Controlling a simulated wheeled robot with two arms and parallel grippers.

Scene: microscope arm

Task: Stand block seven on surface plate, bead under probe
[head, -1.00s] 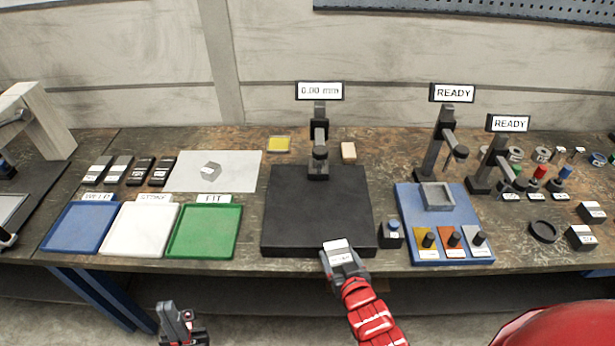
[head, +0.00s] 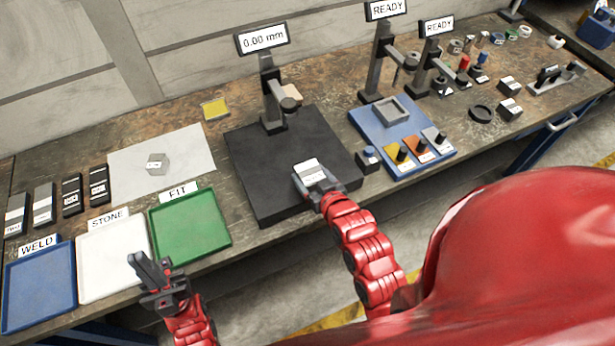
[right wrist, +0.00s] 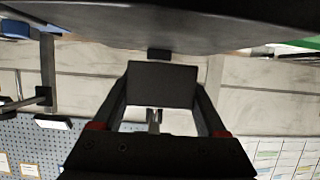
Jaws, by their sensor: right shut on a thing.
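My right gripper (head: 318,188) is shut on a dark block (head: 309,171) with a white top label, too small to read. The block also shows between the fingers in the right wrist view (right wrist: 160,84). It is over the front right part of the black surface plate (head: 255,165); I cannot tell if it touches. The probe (head: 288,104) hangs from a stand at the plate's back, under a 0.00 mm display (head: 262,38). No bead can be made out. My left gripper (head: 153,270) looks open and empty, in front of the white STONE tray (head: 112,255).
A grey block (head: 157,163) lies on a white sheet (head: 190,145). Green FIT (head: 190,228) and blue WELD (head: 40,290) trays line the front left. A small box with a blue button (head: 368,158) and a blue fixture base (head: 375,130) stand right of the plate.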

